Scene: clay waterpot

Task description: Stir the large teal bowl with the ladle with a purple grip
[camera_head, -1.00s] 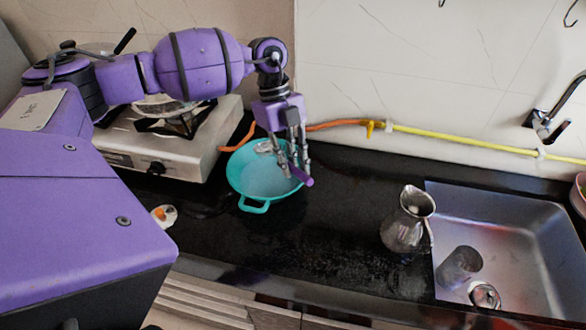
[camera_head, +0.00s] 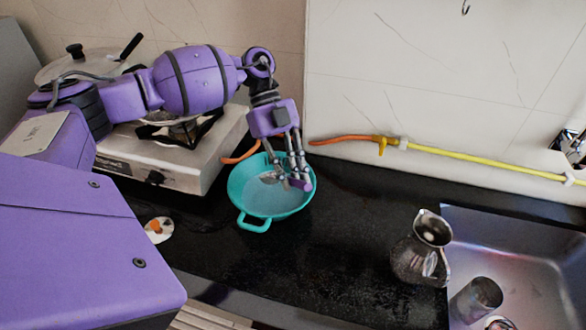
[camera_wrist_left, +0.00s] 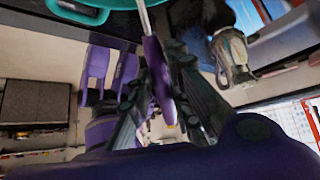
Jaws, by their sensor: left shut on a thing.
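The large teal bowl (camera_head: 268,205) sits on the black counter in the head view, with its near handle towards me. Its rim also shows at the top of the left wrist view (camera_wrist_left: 90,12). My left gripper (camera_head: 300,180) is over the right part of the bowl, pointing down. It is shut on the purple grip of the ladle (camera_wrist_left: 157,75), which stands out between the fingers in the left wrist view. The ladle's metal head (camera_head: 269,177) is inside the bowl, towards its far left. My right gripper is not in view.
A gas stove (camera_head: 190,160) stands left of the bowl, with a lidded pot (camera_head: 80,62) behind my arm. A metal jug (camera_head: 420,250) is on the right beside the sink (camera_head: 530,250). A yellow hose (camera_head: 480,158) runs along the wall. Counter between bowl and jug is clear.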

